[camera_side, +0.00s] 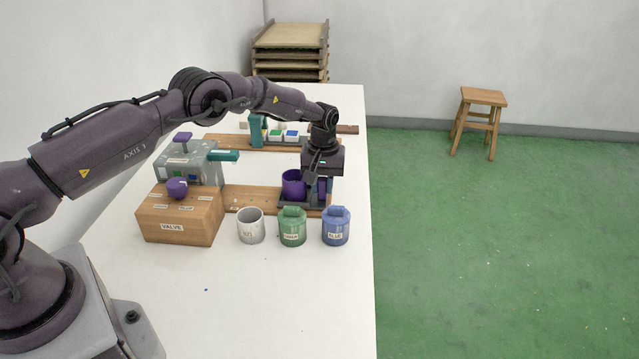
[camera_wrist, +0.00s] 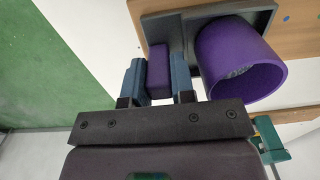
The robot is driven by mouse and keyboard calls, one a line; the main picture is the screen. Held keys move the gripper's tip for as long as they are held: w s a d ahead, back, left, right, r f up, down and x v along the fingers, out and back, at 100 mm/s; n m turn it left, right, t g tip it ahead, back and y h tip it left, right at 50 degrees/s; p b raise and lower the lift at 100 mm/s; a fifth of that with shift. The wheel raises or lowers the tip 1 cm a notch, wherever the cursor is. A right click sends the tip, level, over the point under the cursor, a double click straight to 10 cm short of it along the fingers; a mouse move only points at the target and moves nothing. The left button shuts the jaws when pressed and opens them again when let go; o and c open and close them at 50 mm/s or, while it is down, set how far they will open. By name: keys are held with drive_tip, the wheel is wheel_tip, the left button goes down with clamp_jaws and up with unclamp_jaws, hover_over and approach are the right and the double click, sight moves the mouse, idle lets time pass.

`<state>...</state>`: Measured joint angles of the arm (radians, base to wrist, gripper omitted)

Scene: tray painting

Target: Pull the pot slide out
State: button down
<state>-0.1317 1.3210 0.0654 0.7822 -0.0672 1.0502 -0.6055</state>
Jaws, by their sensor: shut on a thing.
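The pot slide is a dark grey carrier (camera_wrist: 266,22) at the right end of a wooden board in the side view (camera_side: 312,206). A purple pot (camera_wrist: 240,62) stands in it; the pot also shows in the side view (camera_side: 292,184). A purple block handle (camera_wrist: 158,66) sticks out from the slide's end. My gripper (camera_wrist: 158,80) is shut on this handle, with one blue-grey finger on each side of it. In the side view my gripper (camera_side: 323,184) points down just right of the pot and hides part of the slide.
A wooden valve box (camera_side: 180,220) with a purple knob (camera_side: 177,188) stands left. A white cup (camera_side: 250,226), a green canister (camera_side: 292,227) and a blue canister (camera_side: 336,227) stand in front. A grey machine (camera_side: 200,165) is behind the box. The table's right edge is close.

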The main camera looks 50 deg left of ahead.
drive_tip(key=c, duration=1.2)
unclamp_jaws()
drive_tip(key=shift+w+d, duration=0.2)
drive_tip(key=shift+d, duration=0.05)
drive_tip(key=shift+c, duration=0.2)
drive_tip(key=shift+r, duration=0.1)
wheel_tip(320, 180, up, 13)
